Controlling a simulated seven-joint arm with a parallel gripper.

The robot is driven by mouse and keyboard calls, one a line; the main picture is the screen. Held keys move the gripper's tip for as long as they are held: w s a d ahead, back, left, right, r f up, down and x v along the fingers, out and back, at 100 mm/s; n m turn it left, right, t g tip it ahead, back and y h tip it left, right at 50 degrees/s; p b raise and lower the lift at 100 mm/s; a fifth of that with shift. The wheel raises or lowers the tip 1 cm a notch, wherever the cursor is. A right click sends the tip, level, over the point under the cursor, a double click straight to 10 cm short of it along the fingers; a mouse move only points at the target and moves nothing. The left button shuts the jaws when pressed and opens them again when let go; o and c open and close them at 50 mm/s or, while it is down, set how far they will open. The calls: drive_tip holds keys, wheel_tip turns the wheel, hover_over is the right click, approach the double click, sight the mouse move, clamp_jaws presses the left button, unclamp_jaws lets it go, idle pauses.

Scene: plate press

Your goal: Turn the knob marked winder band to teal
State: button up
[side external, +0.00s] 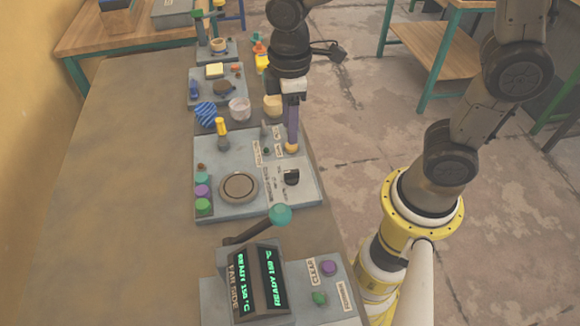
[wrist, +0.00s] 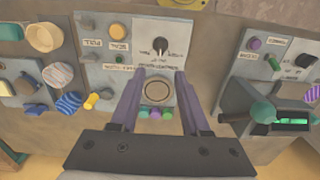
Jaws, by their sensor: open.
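A black knob (side external: 291,177) sits on the near-right part of the grey middle panel (side external: 235,206). It also shows in the wrist view (wrist: 160,45), at the panel's far edge, with small markings around it. The lettering is too small to read surely as winder band, and I cannot tell its setting. My gripper (side external: 292,143) points down over this panel, beyond the knob in the side view. In the wrist view my gripper (wrist: 160,73) is open and empty, its fingers apart on either side of the round plate (wrist: 157,90). The knob lies ahead of the fingertips, not between them.
Teal, purple and green buttons (side external: 202,191) line the panel's left edge. A teal-balled lever (side external: 280,214) and a display box (side external: 258,283) stand nearer. Bare table (side external: 120,180) is clear at left.

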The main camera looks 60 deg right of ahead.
sight(290, 172)
wheel_tip(290, 172, down, 14)
drive_tip(key=shift+r, duration=0.15)
idle(0.4)
clamp_jaws()
